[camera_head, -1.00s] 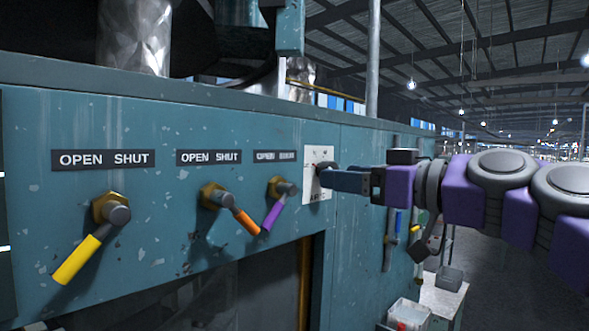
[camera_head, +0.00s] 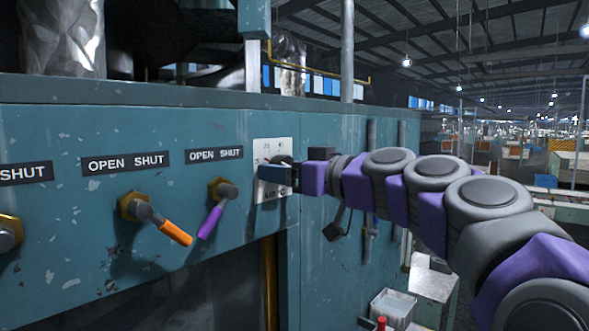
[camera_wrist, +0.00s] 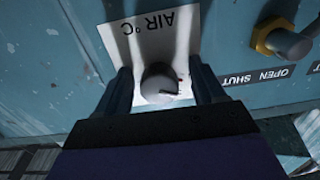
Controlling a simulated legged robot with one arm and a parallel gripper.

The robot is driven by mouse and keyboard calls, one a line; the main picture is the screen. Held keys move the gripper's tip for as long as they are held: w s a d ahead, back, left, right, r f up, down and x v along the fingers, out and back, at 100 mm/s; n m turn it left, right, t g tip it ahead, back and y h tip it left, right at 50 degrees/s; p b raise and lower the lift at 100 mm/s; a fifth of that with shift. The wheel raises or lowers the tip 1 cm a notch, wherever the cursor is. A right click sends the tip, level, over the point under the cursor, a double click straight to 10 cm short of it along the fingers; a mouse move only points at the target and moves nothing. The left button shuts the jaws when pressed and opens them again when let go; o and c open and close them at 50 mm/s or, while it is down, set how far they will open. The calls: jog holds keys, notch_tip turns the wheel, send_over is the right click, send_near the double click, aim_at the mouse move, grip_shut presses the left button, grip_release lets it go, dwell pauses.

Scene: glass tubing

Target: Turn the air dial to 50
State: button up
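The air dial is a grey round knob (camera_wrist: 160,83) on a white plate (camera_head: 285,150) fixed to the teal machine panel. The plate reads "AIR °C", upside down in the wrist view. In the head view my gripper (camera_head: 262,170) is at the plate and hides much of the dial. In the wrist view its two dark fingers (camera_wrist: 162,84) stand apart on either side of the knob, with a gap visible on each side. The dial's number markings are too small to read.
Valves with an orange handle (camera_head: 174,233) and a purple handle (camera_head: 210,222) stick out of the panel left of the dial, under OPEN SHUT labels. A white bin (camera_head: 392,306) stands low at the right. An open hall lies beyond.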

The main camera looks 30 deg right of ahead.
jog(key=shift+w+d, duration=0.15)
jog(key=shift+d, duration=0.25)
jog(key=shift+c, duration=0.4)
jog(key=shift+s+a+r, duration=0.2)
jog(key=shift+s, duration=0.3)
jog(key=c, duration=0.3)
jog(key=shift+a, duration=0.2)
jog(key=shift+c, duration=0.7)
jog(key=shift+d, duration=0.3)
jog(key=c, duration=0.5)
